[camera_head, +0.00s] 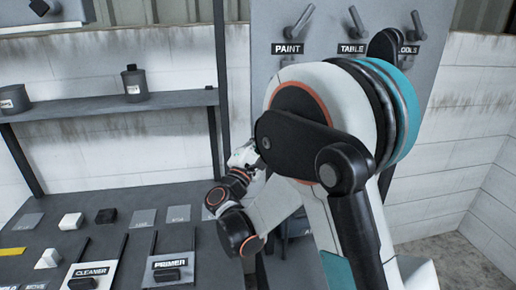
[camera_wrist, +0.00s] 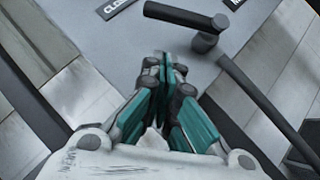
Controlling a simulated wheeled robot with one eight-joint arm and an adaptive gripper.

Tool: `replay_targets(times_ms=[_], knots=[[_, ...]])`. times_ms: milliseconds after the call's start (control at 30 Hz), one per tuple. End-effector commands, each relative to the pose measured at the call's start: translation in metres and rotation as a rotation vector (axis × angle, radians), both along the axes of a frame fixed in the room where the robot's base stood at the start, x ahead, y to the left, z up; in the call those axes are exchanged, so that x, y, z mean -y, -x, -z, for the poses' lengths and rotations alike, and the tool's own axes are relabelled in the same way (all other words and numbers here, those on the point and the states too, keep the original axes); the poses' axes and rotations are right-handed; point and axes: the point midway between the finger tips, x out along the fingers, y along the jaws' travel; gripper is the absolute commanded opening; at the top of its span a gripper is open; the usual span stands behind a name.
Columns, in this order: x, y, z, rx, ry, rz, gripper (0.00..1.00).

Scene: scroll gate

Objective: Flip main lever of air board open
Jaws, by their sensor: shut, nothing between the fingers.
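The air board (camera_head: 267,80) is a grey upright panel. It carries the PAINT lever (camera_head: 298,22), the TABLE lever (camera_head: 357,22) and a third lever (camera_head: 417,25) along its top. My arm covers much of its lower part. In the wrist view, a dark lever (camera_wrist: 180,15) lies across the grey board, its pivot at the right end. A black label that seems to start with "CLOS" (camera_wrist: 113,8) is left of it. It may be the main lever. My gripper (camera_wrist: 165,62) is shut and empty, just below the lever in the picture and apart from it.
A dark shelf (camera_head: 110,103) with a canister (camera_head: 134,84) stands left of the board. Below is a dark worktop with several blocks and plates, including the CLEANER plate (camera_head: 92,271) and PRIMER plate (camera_head: 168,263). A dark bar (camera_wrist: 265,105) runs right of my gripper in the wrist view.

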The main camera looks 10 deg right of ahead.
Motion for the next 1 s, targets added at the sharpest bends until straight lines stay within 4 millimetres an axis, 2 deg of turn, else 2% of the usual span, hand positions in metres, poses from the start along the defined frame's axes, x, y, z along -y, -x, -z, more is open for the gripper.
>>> replay_targets(times_ms=[100,300,1000], knots=[[0.016,-0.002,-0.01,0.001,-0.001,0.002,0.0],[0.032,-0.002,-0.021,0.0,-0.001,0.001,0.0],[0.035,-0.002,-0.029,0.0,-0.041,0.0,0.0]])
